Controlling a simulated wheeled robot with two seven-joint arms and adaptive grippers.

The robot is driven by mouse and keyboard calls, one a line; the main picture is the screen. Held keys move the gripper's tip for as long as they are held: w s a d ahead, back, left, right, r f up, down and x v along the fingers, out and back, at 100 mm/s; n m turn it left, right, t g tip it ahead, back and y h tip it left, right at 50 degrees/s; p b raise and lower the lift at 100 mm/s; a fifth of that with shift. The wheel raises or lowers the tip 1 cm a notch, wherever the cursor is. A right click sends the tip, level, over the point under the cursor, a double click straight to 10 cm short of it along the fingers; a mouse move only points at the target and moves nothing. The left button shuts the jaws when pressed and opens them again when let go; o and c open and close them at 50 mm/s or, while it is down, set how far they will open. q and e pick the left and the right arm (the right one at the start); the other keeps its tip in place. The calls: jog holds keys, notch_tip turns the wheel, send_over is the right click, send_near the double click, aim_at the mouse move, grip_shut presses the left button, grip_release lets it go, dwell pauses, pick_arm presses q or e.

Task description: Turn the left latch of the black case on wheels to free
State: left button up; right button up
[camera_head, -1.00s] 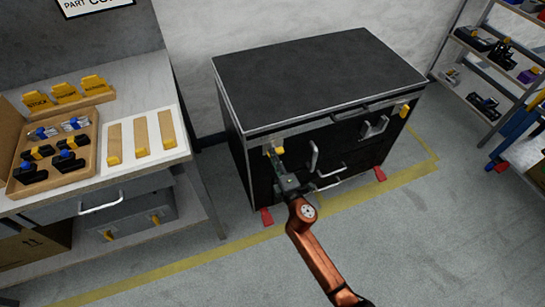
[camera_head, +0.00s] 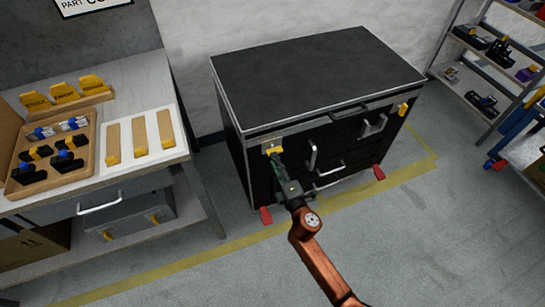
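The black case (camera_head: 320,75) on wheels stands against the wall, with its dark flat top facing up. Its left latch (camera_head: 273,150) is a small yellow piece on a pale plate, near the upper left of the front face. My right gripper (camera_head: 277,160) is at this latch, its fingertips just below or against the yellow piece. The gripper partly covers the latch, so I cannot tell whether the fingers are closed around it. The right latch (camera_head: 403,109), also yellow, is at the upper right of the front. My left gripper is out of view.
A workbench (camera_head: 140,80) stands on the left with a wooden parts tray (camera_head: 92,165) and a white board (camera_head: 123,120). A shelf rack (camera_head: 490,60) is at the right. Red pieces (camera_head: 266,215) show at the case's base. The floor in front is clear.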

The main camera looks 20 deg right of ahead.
jog(key=s, duration=0.8)
jog(key=shift+s, duration=0.3)
jog(key=shift+d, duration=0.1)
